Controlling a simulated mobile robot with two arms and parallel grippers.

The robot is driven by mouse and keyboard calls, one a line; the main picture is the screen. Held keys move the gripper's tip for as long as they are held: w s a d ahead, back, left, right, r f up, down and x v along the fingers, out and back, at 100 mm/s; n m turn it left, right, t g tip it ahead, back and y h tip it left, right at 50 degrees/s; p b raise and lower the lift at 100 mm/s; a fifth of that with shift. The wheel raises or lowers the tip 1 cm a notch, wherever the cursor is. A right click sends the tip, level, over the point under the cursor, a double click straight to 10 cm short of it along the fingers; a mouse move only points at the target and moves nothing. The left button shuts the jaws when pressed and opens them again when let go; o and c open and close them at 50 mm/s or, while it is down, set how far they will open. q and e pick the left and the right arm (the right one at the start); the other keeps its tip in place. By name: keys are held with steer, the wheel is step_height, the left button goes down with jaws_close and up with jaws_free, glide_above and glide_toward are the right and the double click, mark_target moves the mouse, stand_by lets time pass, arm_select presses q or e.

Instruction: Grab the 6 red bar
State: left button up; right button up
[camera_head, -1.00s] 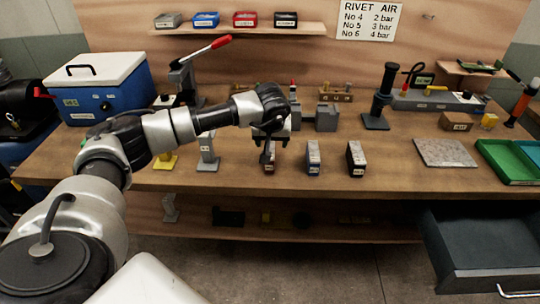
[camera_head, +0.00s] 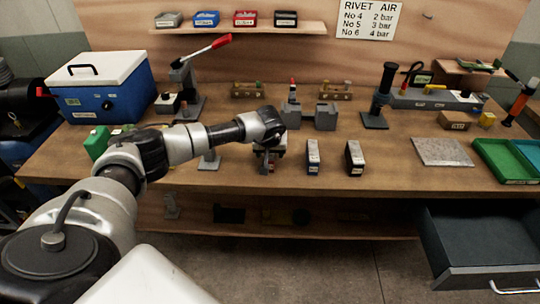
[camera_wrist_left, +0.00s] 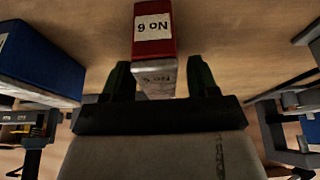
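The red bar labelled "No 6" (camera_wrist_left: 154,32) stands on the workbench, its label upside down in the left wrist view. In the head view it (camera_head: 266,168) is mostly hidden under my left gripper (camera_head: 268,155). In the left wrist view the two fingers of my left gripper (camera_wrist_left: 160,82) are apart, one on each side of the bar's near pale end, with gaps visible between fingers and bar. A blue-marked bar (camera_head: 313,157) and a dark bar (camera_head: 355,158) stand to its right. My right gripper is not in view.
The blue-marked bar looms close at the left of the wrist view (camera_wrist_left: 40,55). Grey blocks (camera_head: 326,117) stand just behind the gripper. A metal plate (camera_head: 443,152) and green tray (camera_head: 505,160) lie to the right. An open drawer (camera_head: 485,245) juts out at lower right.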

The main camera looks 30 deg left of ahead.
arm_select(q)
jaws_close()
steer(key=shift+w+r, duration=0.1)
steer(key=shift+r, duration=0.15)
